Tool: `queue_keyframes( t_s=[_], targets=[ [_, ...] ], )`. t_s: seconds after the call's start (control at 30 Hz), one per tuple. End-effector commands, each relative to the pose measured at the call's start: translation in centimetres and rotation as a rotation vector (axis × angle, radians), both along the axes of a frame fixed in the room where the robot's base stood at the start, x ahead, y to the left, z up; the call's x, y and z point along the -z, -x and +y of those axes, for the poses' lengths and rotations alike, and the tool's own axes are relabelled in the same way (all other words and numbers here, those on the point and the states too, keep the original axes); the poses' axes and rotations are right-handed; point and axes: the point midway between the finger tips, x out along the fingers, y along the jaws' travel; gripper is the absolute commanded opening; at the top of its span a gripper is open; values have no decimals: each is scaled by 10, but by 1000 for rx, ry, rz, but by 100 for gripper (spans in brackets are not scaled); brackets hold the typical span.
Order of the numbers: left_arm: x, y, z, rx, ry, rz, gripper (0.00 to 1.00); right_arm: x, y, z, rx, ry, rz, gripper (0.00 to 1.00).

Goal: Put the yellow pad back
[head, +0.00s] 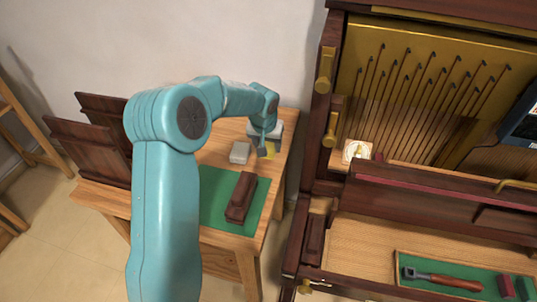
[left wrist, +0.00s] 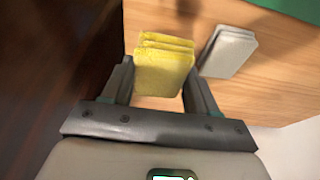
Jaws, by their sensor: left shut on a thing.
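The yellow pad (left wrist: 164,66) sits between the two fingers of my left gripper (left wrist: 158,82) in the left wrist view and looks layered. The gripper is shut on it. In the head view my left gripper (head: 265,150) is over the far right part of the wooden side table (head: 216,150), with a bit of the yellow pad (head: 270,149) showing. Whether the pad touches the tabletop is hard to tell. My right gripper is not in view.
A grey pad (head: 240,152) lies left of the gripper; it also shows in the left wrist view (left wrist: 229,52). A dark wooden block (head: 241,196) rests on a green mat (head: 214,205). The open piano (head: 314,235) stands right, with a tool tray (head: 398,270).

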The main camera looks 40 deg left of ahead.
Motion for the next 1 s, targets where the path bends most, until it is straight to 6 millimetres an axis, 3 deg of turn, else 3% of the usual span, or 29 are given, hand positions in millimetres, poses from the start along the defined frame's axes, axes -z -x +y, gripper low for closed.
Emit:
queue_keyframes(
  t_s=[0.17,0.4,0.77,0.8,0.87,1.0],
  targets=[
    [14,-2,0,1,-1,1,30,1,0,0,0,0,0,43],
    [49,-3,-1,1,1,2,30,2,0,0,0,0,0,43],
    [54,-4,0,1,0,0,30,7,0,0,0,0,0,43],
    [53,-4,0,1,0,0,62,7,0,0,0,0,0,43],
    [52,-4,0,1,0,0,81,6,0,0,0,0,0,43],
    [52,-4,0,1,0,0,84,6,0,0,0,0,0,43]
  ],
)
